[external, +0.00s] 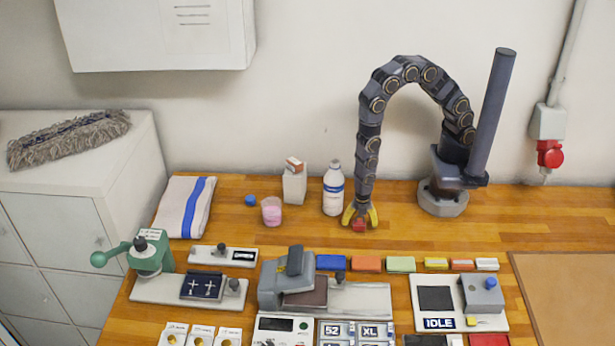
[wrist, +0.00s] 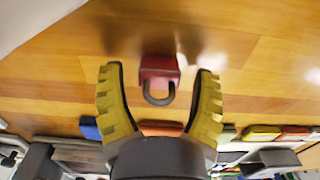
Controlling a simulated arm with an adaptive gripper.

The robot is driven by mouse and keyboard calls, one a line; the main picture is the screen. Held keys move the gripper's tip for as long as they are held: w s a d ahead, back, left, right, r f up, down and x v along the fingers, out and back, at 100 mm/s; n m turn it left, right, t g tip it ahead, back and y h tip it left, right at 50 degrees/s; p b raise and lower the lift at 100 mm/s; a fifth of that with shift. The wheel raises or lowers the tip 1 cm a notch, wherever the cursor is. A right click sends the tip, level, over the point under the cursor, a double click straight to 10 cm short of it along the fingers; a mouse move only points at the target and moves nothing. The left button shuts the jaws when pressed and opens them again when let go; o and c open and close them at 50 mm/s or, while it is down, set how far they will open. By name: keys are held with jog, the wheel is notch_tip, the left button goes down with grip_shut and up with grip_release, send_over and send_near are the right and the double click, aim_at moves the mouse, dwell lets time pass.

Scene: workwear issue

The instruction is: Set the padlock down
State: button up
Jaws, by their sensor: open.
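The padlock has a red body and a dark shackle. In the wrist view the padlock (wrist: 160,72) is between the two yellow fingers, with a visible gap on each side. In the external view the padlock (external: 359,226) is at the wooden table top, low between the fingertips. My gripper (external: 360,217) points down just over it and is open; it also shows in the wrist view (wrist: 160,80). The padlock appears to rest on the wood, its shackle toward my gripper's palm in the wrist view.
A white bottle (external: 333,188) stands close left of my gripper. A pink cup (external: 271,211), a blue cap (external: 250,200) and a white carton (external: 294,185) are farther left. A row of coloured blocks (external: 367,264) and a grey press (external: 287,283) lie in front. Bare wood is right of the gripper.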

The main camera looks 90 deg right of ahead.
notch_tip(320, 180, up, 12)
jog(key=shift+f, duration=0.1)
dwell(0.4)
jog(key=s+d+r+m, duration=0.5)
jog(key=d+r+m, duration=0.4)
jog(key=r, duration=0.2)
jog(key=s+d+r+m, duration=0.2)
jog(key=s+r+m, duration=0.1)
jog(key=s+m, duration=0.1)
jog(key=s+d+r+m+g, duration=0.1)
jog(key=s+d+r+m, duration=0.2)
jog(key=s+m, duration=0.2)
jog(key=shift+s+d+r+g, duration=0.25)
jog(key=shift+s+r+g, duration=0.1)
jog(key=shift+s, duration=0.55)
